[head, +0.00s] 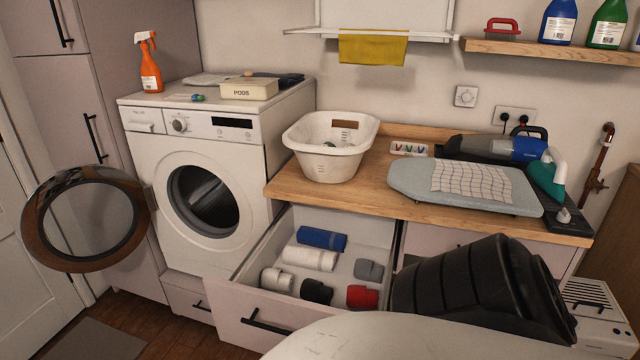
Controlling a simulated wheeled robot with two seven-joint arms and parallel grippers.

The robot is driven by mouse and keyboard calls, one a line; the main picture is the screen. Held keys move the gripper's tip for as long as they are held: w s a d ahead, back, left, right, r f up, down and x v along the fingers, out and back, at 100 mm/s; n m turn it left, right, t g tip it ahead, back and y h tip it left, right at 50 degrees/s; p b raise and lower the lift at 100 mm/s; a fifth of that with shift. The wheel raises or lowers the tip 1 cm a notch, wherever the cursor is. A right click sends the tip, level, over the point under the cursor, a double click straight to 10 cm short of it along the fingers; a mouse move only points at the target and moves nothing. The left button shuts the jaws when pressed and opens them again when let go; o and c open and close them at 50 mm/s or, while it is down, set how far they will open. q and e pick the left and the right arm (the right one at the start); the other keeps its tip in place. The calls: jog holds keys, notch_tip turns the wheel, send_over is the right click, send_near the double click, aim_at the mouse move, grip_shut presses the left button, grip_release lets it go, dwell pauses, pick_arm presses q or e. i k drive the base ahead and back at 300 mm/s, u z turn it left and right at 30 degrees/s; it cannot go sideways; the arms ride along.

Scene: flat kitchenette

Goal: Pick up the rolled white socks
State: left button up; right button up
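The rolled white socks (277,279) lie in the front left corner of the open drawer (275,236), below the worktop. They form a small white roll with a darker hollow at the end. A longer white roll (310,258) lies just behind them, and black rolled socks (316,291) lie to their right. Neither of my grippers is in view, so their distance from the socks does not show. Nothing covers the white socks from above.
Also in the drawer are a blue roll (322,238), grey socks (368,270) and red socks (362,297). The washing machine door (85,218) hangs open at left. A laundry basket (330,146) and ironing board (465,188) occupy the worktop. A black ribbed shape blocks the lower right.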

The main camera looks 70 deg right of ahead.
aim_at(271, 279)
jog(key=u, duration=0.15)
jog(key=k, duration=0.1)
jog(key=z, duration=1.35)
